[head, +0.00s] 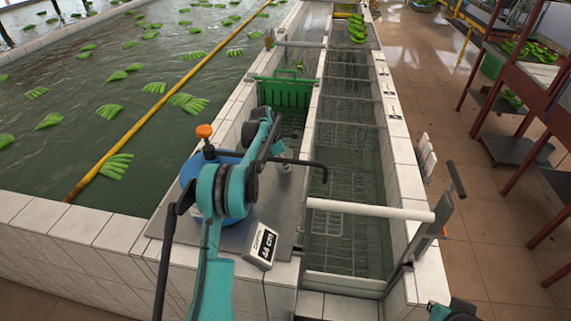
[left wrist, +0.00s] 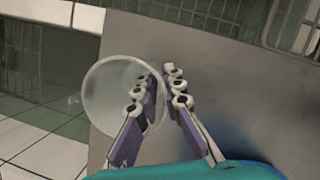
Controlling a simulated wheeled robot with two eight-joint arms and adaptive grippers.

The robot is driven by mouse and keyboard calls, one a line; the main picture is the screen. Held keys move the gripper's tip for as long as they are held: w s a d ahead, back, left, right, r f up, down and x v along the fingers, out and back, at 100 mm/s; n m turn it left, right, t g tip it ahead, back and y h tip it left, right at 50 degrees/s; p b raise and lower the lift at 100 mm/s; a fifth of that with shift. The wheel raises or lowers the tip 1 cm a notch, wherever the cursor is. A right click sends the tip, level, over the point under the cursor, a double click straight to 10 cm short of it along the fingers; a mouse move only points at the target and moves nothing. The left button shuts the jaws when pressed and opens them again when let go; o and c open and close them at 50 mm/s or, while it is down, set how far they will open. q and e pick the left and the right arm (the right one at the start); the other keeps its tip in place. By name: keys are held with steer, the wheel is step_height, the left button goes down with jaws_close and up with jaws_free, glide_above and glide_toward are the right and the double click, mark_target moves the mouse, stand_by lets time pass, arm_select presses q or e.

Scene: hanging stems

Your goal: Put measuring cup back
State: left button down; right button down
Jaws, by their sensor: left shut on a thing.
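The measuring cup (left wrist: 112,92) is a clear, round, see-through cup in the left wrist view. My left gripper (left wrist: 160,82) is shut on its rim, with one purple-padded finger seen through the cup and the other outside it. The cup is over or near the edge of a grey plate; whether it touches the plate, I cannot tell. In the head view my left gripper (head: 285,166) is small, above the right side of the grey plate (head: 240,234), and I cannot make out the cup there. My right gripper is out of the frames.
A blue round container (head: 190,172) and an orange knob (head: 204,131) stand behind my left arm. A small number sign (head: 262,246) sits at the plate's front. A white bar (head: 370,210) crosses the trough to the right.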

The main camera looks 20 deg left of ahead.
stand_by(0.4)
arm_select(q)
steer(key=c, duration=1.6)
jaws_free()
